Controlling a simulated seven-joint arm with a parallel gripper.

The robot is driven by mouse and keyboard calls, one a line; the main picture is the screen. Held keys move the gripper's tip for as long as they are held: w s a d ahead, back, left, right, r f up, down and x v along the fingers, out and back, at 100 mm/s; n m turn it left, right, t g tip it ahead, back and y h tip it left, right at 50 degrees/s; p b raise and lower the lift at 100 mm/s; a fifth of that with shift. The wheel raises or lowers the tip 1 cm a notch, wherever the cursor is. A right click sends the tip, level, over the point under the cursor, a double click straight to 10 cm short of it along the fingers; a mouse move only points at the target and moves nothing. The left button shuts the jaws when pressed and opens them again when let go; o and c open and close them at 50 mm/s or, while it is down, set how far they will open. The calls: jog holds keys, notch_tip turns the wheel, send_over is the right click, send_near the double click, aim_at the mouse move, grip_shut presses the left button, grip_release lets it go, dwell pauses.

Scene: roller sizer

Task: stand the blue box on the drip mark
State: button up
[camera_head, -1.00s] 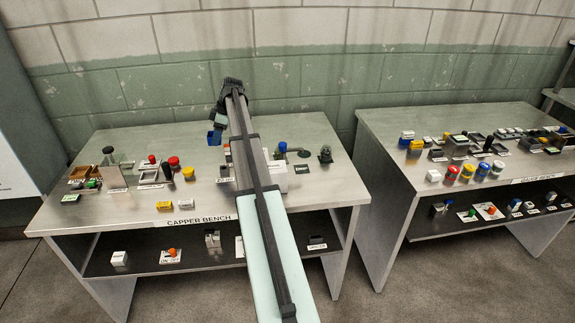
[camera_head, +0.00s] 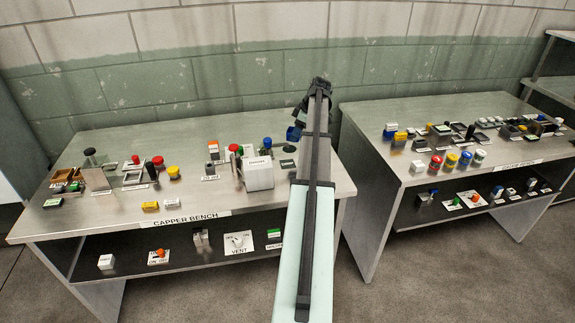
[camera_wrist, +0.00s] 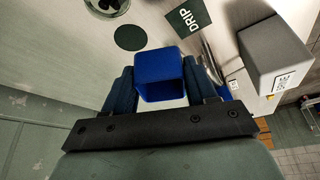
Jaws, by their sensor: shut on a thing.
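My gripper (camera_wrist: 160,88) is shut on the blue box (camera_wrist: 158,72), with a finger on each side of it. In the head view the blue box (camera_head: 293,133) hangs over the right end of the capper bench, and the gripper is partly hidden by my arm. The drip mark is a dark green disc (camera_wrist: 130,37) on the bench, just beyond the box and slightly left in the wrist view. A dark green DRIP label (camera_wrist: 187,17) lies beside it. The disc also shows in the head view (camera_head: 289,149), apart from the box.
A white block (camera_head: 258,172) stands left of the drip mark; a grey-topped box (camera_wrist: 275,58) shows at right in the wrist view. A blue-topped item (camera_head: 267,143) stands near the mark. The gauge bench (camera_head: 400,112) stands right, across a gap. The wall is behind.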

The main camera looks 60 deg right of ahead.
jog(key=shift+n, duration=0.3)
jog(key=s+f, duration=0.1)
jog(key=s, duration=0.4)
jog(key=s+d+f, duration=0.1)
jog(key=s+f, duration=0.1)
jog(key=s, duration=0.4)
jog(key=s+f, duration=0.1)
jog(key=s, duration=0.4)
jog(key=shift+s+d+f, duration=0.3)
jog(key=shift+s+f, duration=0.05)
jog(key=shift+f, duration=0.05)
jog(key=shift+a, duration=0.1)
send_over(286, 164)
jog(key=s, duration=0.2)
jog(key=shift+w+d, duration=0.15)
jog(key=shift+d, duration=0.25)
jog(key=shift+f, duration=1.8)
jog(key=shift+f, duration=0.2)
jog(key=o, duration=1.1)
jog(key=shift+r, duration=0.15)
jog(key=v, duration=1.2)
